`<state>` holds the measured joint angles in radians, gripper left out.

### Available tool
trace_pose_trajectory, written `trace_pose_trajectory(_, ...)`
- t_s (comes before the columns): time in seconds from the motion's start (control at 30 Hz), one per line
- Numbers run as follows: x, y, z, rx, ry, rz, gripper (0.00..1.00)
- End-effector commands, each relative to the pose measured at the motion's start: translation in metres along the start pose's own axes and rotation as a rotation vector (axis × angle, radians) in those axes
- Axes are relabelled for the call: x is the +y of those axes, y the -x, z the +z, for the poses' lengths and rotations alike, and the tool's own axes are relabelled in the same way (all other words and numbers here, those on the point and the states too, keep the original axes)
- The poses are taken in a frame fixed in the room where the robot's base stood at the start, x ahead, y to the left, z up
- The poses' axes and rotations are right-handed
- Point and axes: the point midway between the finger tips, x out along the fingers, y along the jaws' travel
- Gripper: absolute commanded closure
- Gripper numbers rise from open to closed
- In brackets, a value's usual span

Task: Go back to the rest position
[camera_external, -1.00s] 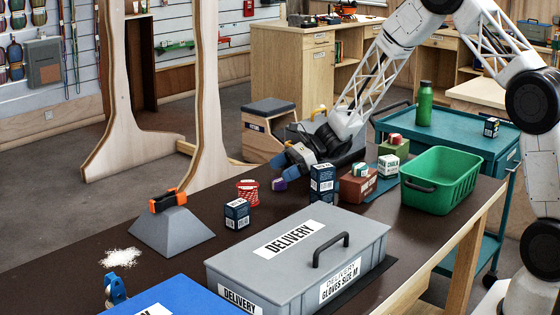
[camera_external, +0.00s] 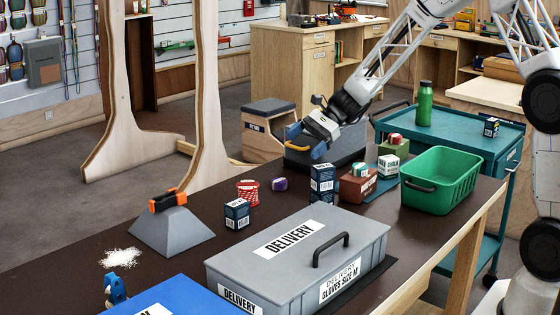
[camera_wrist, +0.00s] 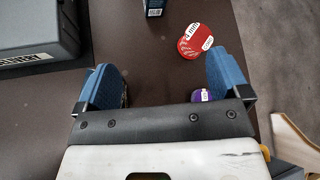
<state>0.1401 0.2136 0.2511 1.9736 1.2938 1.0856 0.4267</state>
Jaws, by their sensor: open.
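My gripper (camera_external: 302,140) is raised above the far end of the dark brown table (camera_external: 210,258) in the external view. In the wrist view its two blue fingers (camera_wrist: 163,82) stand wide apart with nothing between them. A small purple item (camera_external: 279,184) lies on the table below it. It also shows in the wrist view (camera_wrist: 202,96), partly hidden behind the gripper body. A red and white round item (camera_wrist: 195,41) lies on the table ahead of the right finger, and it stands beside the purple item in the external view (camera_external: 247,193).
A grey lidded delivery box (camera_external: 225,262) stands at the table's front. Dark blue cartons (camera_external: 321,184), a brown-red box (camera_external: 357,187) and a green basket (camera_external: 440,171) line the right side. A grey pyramid (camera_external: 172,232) with an orange-black item stands left.

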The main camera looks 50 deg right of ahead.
Motion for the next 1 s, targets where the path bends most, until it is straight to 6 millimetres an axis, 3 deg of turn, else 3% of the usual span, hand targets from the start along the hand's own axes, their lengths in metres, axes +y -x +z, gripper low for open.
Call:
trace_pose_trajectory(0.5,0.083,0.049,0.086,0.139,0.342,0.190,0.06)
trace_pose_trajectory(1.0,0.173,0.101,0.142,0.286,0.682,0.379,0.06)
